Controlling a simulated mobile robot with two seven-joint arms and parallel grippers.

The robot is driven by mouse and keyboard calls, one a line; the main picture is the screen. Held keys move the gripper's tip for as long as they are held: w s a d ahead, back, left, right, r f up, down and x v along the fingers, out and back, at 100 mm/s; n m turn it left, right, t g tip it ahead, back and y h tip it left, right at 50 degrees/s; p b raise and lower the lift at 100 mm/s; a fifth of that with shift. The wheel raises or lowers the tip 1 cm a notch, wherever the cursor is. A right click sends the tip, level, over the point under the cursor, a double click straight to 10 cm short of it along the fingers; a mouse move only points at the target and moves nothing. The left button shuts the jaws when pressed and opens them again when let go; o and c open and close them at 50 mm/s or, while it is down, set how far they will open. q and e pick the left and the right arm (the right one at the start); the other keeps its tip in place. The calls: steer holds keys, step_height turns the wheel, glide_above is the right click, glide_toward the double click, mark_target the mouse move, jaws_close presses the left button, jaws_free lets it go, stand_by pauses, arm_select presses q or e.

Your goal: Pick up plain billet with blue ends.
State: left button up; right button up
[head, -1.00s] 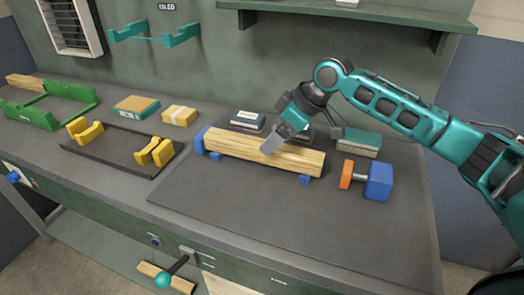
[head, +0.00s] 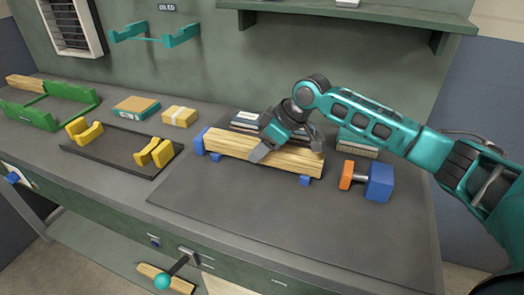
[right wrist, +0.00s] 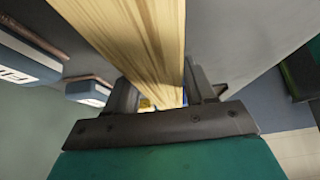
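The plain wood billet (head: 225,147) lies lengthwise on the dark bench mat, resting on small blue supports (head: 305,180). A blue block (head: 200,141) stands at its left end; its right end looks like bare wood. My right gripper (head: 288,149) is over the billet's middle, with one finger on the near side and the other towards the back. In the right wrist view the billet (right wrist: 150,40) runs between the two spread fingers of my right gripper (right wrist: 160,92). I cannot tell whether either finger touches it. My left gripper is not in view.
Boxes (head: 357,143) lie behind. A black tray with yellow cradles (head: 118,153) and a green frame (head: 50,107) are at left. The mat in front (head: 260,222) is clear.

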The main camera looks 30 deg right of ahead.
steer(key=c, duration=0.9)
steer(key=shift+r, duration=0.1)
